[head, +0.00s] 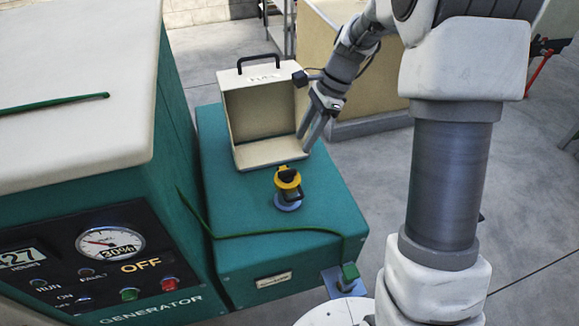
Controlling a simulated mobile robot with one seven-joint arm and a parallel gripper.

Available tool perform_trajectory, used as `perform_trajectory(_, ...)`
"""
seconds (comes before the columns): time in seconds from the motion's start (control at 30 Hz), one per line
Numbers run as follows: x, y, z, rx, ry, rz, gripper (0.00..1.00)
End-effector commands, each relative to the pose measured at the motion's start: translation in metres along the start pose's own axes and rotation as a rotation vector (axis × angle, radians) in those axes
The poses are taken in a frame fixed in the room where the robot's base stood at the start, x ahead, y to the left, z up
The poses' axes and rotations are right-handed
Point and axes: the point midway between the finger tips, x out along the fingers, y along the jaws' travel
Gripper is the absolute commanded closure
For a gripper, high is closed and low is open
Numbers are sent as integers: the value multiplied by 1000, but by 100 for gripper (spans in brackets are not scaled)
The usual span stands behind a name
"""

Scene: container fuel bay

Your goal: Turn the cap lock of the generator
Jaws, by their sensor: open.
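The teal generator (225,257) stands at the left with a lower deck on its right side. On that deck is a yellow and black fuel cap (288,180) on a short neck with a blue-grey ring at its base. I cannot make out the lock's details or its turn position. A cream cover box marked FUEL (238,157) stands open behind the cap, its black handle on top. My gripper (306,143) is open and empty, pointing down above and slightly right of the cap, in front of the cover box's right side. It is apart from the cap.
Beige blocks (345,60) stand behind. Bare concrete floor lies right of the deck.

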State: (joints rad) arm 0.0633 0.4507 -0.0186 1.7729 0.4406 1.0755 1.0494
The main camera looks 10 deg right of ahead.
Motion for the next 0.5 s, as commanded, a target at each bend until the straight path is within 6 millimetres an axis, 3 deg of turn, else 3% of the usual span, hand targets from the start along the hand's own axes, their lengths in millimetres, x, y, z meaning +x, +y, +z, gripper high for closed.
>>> perform_trajectory(0.2,51,1,0,-1,-1,4,55)
perform_trajectory(0.5,96,0,0,-2,-1,1,55)
